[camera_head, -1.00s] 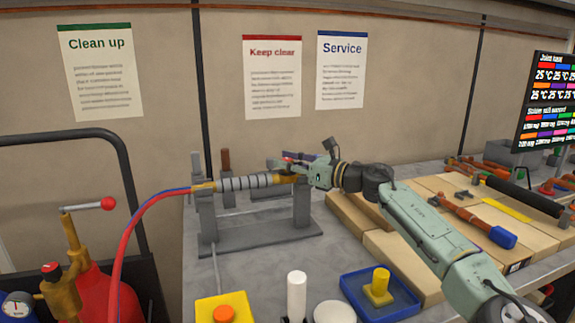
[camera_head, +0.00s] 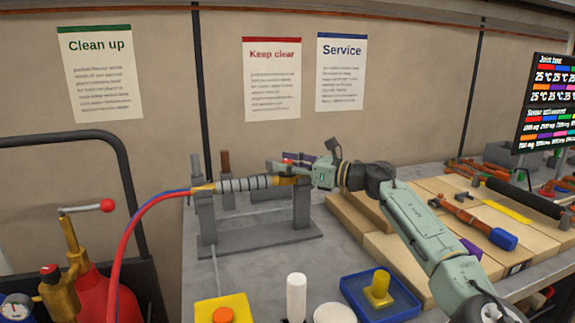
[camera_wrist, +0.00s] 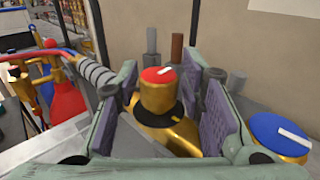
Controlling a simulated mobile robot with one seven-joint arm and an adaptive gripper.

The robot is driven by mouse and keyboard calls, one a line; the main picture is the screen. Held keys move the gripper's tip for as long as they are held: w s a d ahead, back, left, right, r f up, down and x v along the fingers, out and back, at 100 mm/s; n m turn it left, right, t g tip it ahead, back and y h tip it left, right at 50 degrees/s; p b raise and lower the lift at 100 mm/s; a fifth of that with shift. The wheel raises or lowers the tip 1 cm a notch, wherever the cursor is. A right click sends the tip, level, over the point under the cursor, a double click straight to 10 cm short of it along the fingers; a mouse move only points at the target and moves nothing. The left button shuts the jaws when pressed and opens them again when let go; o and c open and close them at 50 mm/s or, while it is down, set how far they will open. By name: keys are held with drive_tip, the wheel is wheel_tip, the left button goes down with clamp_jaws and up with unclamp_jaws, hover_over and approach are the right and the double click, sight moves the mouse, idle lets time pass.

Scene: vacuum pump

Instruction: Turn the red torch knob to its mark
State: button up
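The torch (camera_head: 245,183) lies across a grey stand, with a ribbed grey handle and brass body. Its red knob (camera_wrist: 159,74) has a brass side, a red top with a white pointer line, and a black ring (camera_wrist: 172,115) below it. The pointer slants toward the upper right; I cannot make out the mark. My gripper (camera_wrist: 163,72) is open, its purple-padded fingers on either side of the red knob, with gaps visible between pads and knob. In the head view my gripper (camera_head: 299,168) reaches the torch from the right, and the red knob shows only as a small spot.
A blue-topped brass knob (camera_wrist: 280,136) sits close to the right finger. The grey stand (camera_head: 262,238) holds the torch over the bench. A red-and-blue hose (camera_head: 128,235) runs off left toward red cylinders. A blue tray (camera_head: 352,298) and wooden boards (camera_head: 400,258) lie nearer and right.

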sight(288, 161)
drive_tip(key=shift+o, duration=0.8)
drive_tip(key=shift+r, duration=0.1)
wheel_tip(288, 161, up, 10)
drive_tip(key=shift+f, duration=0.1)
